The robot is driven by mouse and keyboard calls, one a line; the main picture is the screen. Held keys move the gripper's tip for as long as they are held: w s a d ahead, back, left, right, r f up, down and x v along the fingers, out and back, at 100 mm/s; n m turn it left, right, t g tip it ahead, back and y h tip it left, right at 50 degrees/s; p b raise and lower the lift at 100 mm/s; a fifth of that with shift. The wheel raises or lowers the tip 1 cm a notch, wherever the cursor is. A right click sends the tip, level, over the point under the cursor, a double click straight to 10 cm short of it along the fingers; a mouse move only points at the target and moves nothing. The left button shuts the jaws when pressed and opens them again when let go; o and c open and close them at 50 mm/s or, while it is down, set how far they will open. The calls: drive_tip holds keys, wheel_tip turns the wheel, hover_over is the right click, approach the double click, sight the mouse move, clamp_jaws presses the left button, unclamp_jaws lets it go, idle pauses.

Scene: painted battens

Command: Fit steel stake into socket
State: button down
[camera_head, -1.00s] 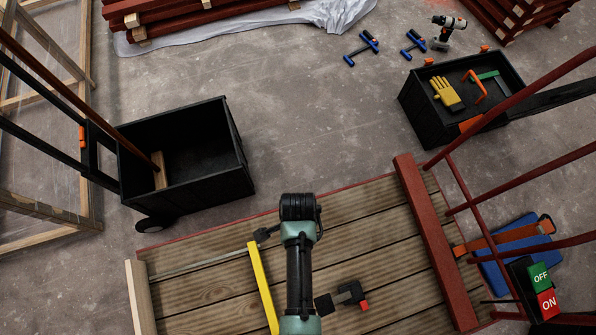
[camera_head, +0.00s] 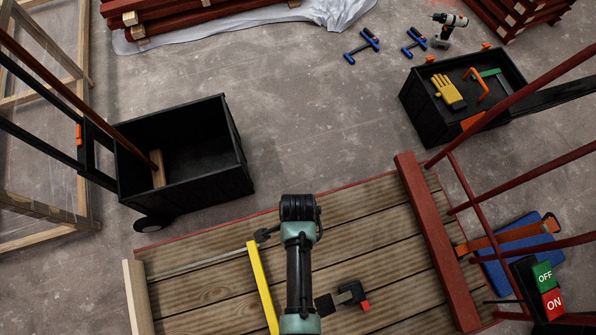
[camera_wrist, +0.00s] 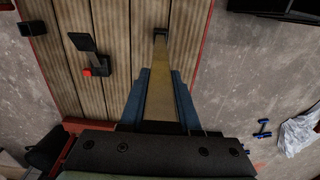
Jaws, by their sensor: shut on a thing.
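In the wrist view my gripper (camera_wrist: 160,72) has its two dark blue-grey fingers closed on either side of a long flat-sided bar, which I take to be the steel stake (camera_wrist: 160,56). The stake looks brownish yellow here and runs away from me over the wooden deck. Its far end meets a small dark block (camera_wrist: 160,31), possibly the socket. I cannot tell whether the end is inside, touching or only in front of it.
The plank deck (camera_head: 205,297) carries a yellow batten (camera_head: 262,287), a black clamp with a red tip (camera_head: 352,292) and a red beam (camera_head: 437,240). A black cart (camera_head: 232,165) stands left. A black tool bin (camera_head: 425,115) stands at upper right. Open floor lies between.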

drive_tip(key=shift+f+b, duration=1.6)
drive_tip(key=shift+f, duration=0.65)
drive_tip(key=c, duration=0.5)
unclamp_jaws()
drive_tip(key=shift+c, duration=0.2)
wheel_tip(320, 180, up, 13)
drive_tip(key=p, duration=0.4)
